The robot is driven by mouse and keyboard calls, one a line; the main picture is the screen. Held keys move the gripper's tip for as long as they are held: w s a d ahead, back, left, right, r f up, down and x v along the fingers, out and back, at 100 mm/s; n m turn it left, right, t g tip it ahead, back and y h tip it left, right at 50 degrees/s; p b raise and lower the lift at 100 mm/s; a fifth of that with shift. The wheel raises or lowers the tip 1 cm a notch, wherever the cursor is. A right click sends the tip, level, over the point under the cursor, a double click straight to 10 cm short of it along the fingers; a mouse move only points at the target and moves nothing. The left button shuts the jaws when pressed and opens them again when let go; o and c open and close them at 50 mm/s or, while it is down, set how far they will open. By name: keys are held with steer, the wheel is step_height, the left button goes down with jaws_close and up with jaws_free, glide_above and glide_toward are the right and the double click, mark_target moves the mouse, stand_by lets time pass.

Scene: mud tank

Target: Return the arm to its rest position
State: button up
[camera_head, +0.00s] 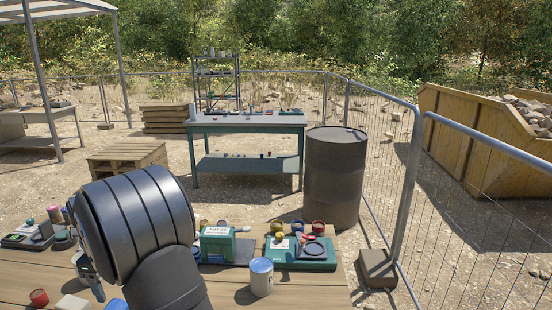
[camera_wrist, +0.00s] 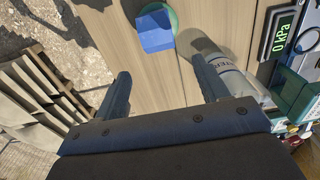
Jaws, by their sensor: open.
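My gripper (camera_wrist: 160,78) is open in the wrist view, its two dark fingers spread wide. Bare table boards show between them, and nothing is held. In the head view my large dark arm links stand over the left front of the wooden table (camera_head: 225,295) and hide most of the gripper. In the wrist view a blue block (camera_wrist: 156,30) on a green round piece lies beyond the fingertips. A pale lettered can (camera_wrist: 236,83) is close behind the right finger; I cannot tell whether they touch.
A white and blue can (camera_head: 262,277), a green box (camera_head: 217,246) and a green scale (camera_head: 300,262) stand right of my arm. More small items crowd the left. A dark barrel (camera_head: 333,175) stands behind the table. The table's front right is mostly clear.

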step_height(320, 180, down, 11)
steer(key=shift+f, duration=0.15)
steer(key=r, duration=1)
steer(key=shift+w+a, duration=0.1)
steer(key=shift+w, duration=0.1)
steer(key=w+a+f, duration=0.2)
steer(key=w, duration=0.5)
steer(key=w+a+f, duration=0.2)
steer(key=w, duration=0.4)
steer(key=f, duration=0.9)
steer(key=shift+w+d, duration=0.15)
steer(key=shift+w, duration=0.05)
steer(key=shift+w+a+r, duration=0.1)
steer(key=shift+r, duration=0.95)
steer(key=shift+a+r, duration=0.1)
steer(key=shift+r, duration=0.95)
steer(key=shift+o, duration=0.2)
